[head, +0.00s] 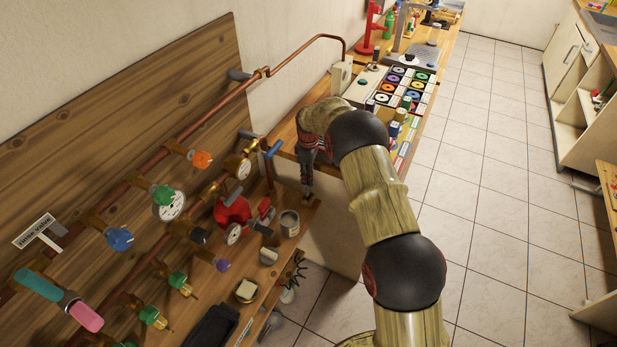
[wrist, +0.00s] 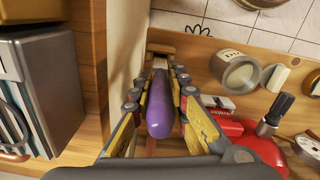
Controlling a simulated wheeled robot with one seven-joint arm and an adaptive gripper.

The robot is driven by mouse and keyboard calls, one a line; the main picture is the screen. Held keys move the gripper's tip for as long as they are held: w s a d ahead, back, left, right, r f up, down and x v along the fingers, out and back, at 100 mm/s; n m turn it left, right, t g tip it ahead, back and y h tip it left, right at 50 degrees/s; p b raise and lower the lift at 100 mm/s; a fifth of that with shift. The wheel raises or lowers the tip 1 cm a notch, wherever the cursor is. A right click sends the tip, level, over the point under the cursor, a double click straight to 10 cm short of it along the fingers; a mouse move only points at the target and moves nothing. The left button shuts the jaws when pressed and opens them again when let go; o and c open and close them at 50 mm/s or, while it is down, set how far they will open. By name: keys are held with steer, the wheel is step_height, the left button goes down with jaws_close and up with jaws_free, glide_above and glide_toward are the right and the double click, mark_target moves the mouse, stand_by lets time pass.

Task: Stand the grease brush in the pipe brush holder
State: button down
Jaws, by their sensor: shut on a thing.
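The grease brush (wrist: 160,105) shows in the wrist view as a smooth purple handle between my gripper's fingers. My gripper (wrist: 163,76) is shut on it, and the brush's far end is partly hidden by the fingers. In the head view my gripper (head: 308,165) hangs above the left end of the bench, and the brush is hard to make out there. A grey open-topped cup with a label, which looks like the pipe brush holder (head: 289,223), stands upright on the wooden shelf. It also shows in the wrist view (wrist: 240,72), right of the brush and apart from it.
Copper pipes with coloured valve knobs (head: 119,238) run along the wall panel at left. A grey metal box (wrist: 40,80) stands left of my gripper. Tiled floor is clear at right.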

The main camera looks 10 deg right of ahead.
steer(key=shift+f+b, duration=1.2)
steer(key=shift+f, duration=1.25)
steer(key=c, duration=1.7)
jaws_free()
steer(key=shift+o, duration=0.2)
step_height(320, 180, up, 12)
steer(key=shift+r, duration=0.1)
